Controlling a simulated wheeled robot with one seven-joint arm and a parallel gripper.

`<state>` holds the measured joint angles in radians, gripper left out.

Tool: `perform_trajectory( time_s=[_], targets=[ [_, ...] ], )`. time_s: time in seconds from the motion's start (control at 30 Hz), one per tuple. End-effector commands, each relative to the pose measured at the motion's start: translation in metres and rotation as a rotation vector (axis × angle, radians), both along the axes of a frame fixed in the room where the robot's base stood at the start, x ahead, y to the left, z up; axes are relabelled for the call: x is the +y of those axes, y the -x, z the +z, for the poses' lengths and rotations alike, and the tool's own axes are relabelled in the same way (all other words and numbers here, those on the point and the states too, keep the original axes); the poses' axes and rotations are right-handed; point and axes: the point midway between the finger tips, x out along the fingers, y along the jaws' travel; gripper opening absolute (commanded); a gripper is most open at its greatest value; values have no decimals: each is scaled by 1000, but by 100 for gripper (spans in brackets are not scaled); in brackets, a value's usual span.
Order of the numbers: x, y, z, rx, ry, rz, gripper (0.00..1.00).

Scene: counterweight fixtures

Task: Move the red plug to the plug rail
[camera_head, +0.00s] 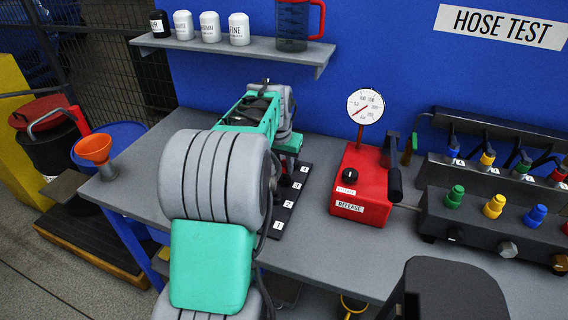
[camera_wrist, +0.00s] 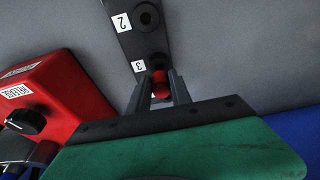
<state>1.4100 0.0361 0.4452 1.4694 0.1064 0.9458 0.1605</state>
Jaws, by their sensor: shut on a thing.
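The red plug (camera_wrist: 160,84) is between the two fingers of my gripper (camera_wrist: 160,90) in the wrist view, and the gripper is shut on it. The plug rail (camera_wrist: 135,32) is a black strip on the grey bench with round holes and white number labels. The plug is over the rail, close to the hole beside label 3. I cannot tell whether it sits in a hole or is held above one. In the head view the plug rail (camera_head: 284,208) shows labels 1 to 4, and my arm hides part of it and most of the gripper.
A red box with a gauge (camera_head: 366,108) and black lever stands right of the rail. Farther right is a dark block (camera_head: 478,226) with coloured knobs. An orange funnel (camera_head: 94,149) is at the bench's left end. A shelf (camera_head: 231,45) holds jars and a jug.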

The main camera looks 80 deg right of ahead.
Motion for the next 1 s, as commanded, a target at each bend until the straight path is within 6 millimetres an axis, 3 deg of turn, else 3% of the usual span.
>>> perform_trajectory(
  time_s=[0.57, 1.0],
  targets=[
    [0, 0, -16, 0, 0, 0, 0],
    [0, 0, -17, 0, 0, 0, 0]
  ],
)
